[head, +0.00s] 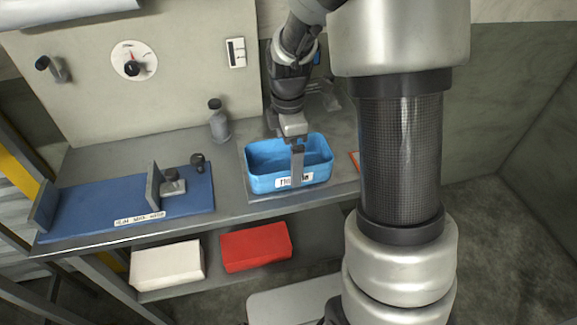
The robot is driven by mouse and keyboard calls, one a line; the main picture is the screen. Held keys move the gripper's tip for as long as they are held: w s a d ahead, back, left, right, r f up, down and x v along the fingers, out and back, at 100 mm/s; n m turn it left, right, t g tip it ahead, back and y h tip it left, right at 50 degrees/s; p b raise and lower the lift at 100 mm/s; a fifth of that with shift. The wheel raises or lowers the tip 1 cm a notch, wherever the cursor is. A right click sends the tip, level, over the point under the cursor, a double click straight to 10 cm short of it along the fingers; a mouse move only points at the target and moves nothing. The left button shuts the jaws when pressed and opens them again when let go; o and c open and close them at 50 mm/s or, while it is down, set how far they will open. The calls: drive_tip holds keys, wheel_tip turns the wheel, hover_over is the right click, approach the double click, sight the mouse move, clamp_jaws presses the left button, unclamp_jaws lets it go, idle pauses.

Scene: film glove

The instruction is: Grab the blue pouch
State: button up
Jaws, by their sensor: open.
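No separate blue pouch can be clearly made out. An open-topped blue bin (262,180) with a white label on its front stands on the grey bench, right of centre. My gripper (296,152) is open and points down over the bin. One grey finger shows against the bin's front wall and hides part of the label. I cannot tell whether it touches the bin. The bin's floor is largely hidden, and nothing distinct shows inside it. A small blue patch (317,58) shows behind my arm by the wall, too small to identify.
A blue mat (105,208) with a metal fixture (172,183) lies on the left of the bench (232,212). A grey bottle (218,122) stands behind, left of the bin. A white box (167,265) and a red box (256,247) sit on the lower shelf.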

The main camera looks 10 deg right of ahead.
drive_tip(key=c, duration=0.9)
